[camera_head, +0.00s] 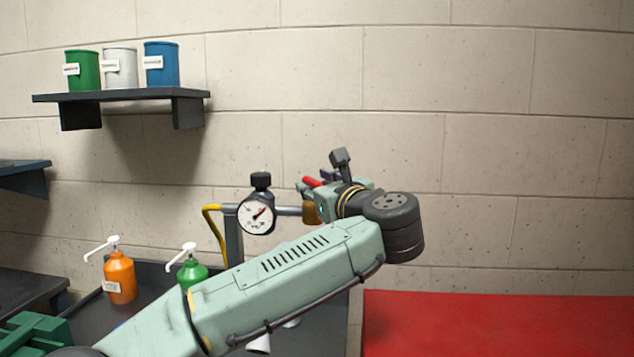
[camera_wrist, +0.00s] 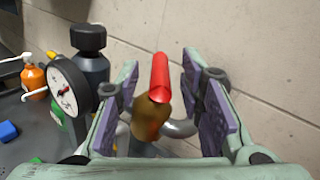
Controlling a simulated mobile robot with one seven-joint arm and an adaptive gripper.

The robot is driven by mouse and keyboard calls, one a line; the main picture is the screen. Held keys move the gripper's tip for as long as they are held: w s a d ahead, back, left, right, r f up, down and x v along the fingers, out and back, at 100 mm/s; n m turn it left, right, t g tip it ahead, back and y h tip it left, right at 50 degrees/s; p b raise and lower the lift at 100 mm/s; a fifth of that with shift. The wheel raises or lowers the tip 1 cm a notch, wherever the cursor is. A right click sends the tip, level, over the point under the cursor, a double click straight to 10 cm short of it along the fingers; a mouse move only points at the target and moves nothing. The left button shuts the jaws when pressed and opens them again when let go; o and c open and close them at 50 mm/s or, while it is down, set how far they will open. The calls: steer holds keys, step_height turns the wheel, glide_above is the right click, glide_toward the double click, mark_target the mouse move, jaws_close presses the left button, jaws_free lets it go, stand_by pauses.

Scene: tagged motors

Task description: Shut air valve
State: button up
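The air valve has a brass body (camera_wrist: 151,122) and a red lever handle (camera_wrist: 160,78). In the wrist view the lever stands out between the two purple-padded fingers of my gripper (camera_wrist: 168,100). The fingers are spread on either side of it, with visible gaps, and do not appear to touch it. In the head view the red lever (camera_head: 313,182) and brass body (camera_head: 309,212) show just left of my gripper (camera_head: 318,196), partly hidden by it. The valve sits on a grey pipe to the right of a pressure gauge (camera_head: 257,216).
A black regulator knob (camera_wrist: 88,38) stands close left of my gripper. Orange (camera_head: 120,278) and green (camera_head: 192,272) pump bottles stand on the dark bench. A shelf (camera_head: 120,95) with three cans hangs on the wall. A red surface (camera_head: 500,325) lies at right.

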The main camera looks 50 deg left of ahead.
steer(key=shift+c, duration=0.6)
jaws_close()
